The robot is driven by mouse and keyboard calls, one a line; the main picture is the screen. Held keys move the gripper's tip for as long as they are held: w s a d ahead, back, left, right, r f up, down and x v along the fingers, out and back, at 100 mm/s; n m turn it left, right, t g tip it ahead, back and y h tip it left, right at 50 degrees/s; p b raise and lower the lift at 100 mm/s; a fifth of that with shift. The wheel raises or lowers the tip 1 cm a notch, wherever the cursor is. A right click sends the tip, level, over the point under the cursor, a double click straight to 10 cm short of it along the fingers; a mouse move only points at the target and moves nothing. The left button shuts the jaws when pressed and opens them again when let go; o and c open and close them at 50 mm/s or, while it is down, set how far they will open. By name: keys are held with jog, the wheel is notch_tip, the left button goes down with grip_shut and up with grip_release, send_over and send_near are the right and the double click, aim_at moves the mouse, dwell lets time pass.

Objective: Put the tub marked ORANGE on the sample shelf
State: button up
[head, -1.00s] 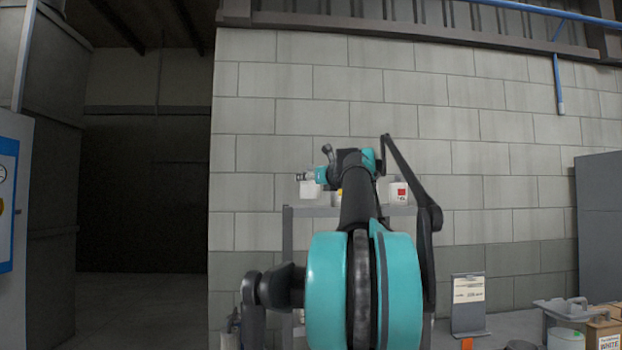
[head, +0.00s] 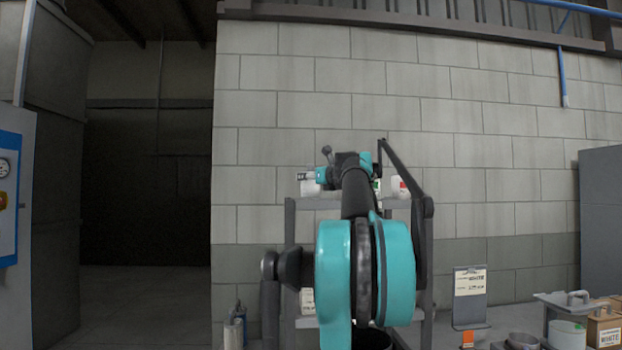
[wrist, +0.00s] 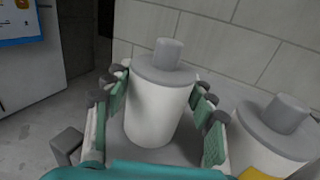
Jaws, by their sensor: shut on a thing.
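A white tub with a grey knobbed lid (wrist: 158,105) stands upright between the fingers of my gripper (wrist: 160,108) in the wrist view. My gripper is shut on it; no mark shows on the visible side, so I cannot read its name. In the head view my gripper (head: 308,177) and the tub (head: 309,189) are at the left end of the upper board of a grey shelf (head: 318,204). I cannot tell whether the tub's base touches the board.
A similar lidded tub (wrist: 268,135) stands close on the right in the wrist view. A red-marked tub (head: 398,187) is at the shelf's right end. A sign stand (head: 469,295) and tubs and boxes, including one marked WHITE (head: 604,332), are at lower right.

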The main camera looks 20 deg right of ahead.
jog(key=shift+f, duration=0.35)
dwell(0.4)
jog(key=o, duration=1)
